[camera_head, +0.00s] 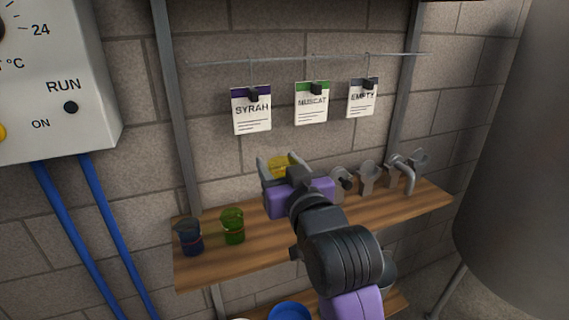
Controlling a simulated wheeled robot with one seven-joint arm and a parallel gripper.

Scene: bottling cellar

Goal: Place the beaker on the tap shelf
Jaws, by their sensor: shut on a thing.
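My gripper (277,162) is shut on a yellow beaker (280,166) above the wooden tap shelf (250,254). Only the upper part of the beaker shows between the fingers; my purple gripper body and arm hide the rest. I cannot tell whether its base touches the shelf. A dark blue beaker (190,237) and a green beaker (232,226) stand on the left part of the shelf. Several grey metal taps (367,178) stand on the right part of the shelf.
Cards reading SYRAH (251,110), MUSCAT (311,103) and EMPTY (362,98) hang from a rail above the shelf. A blue round object (290,312) shows on a lower shelf. A control box (60,85) is at left, a large grey tank (515,150) at right.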

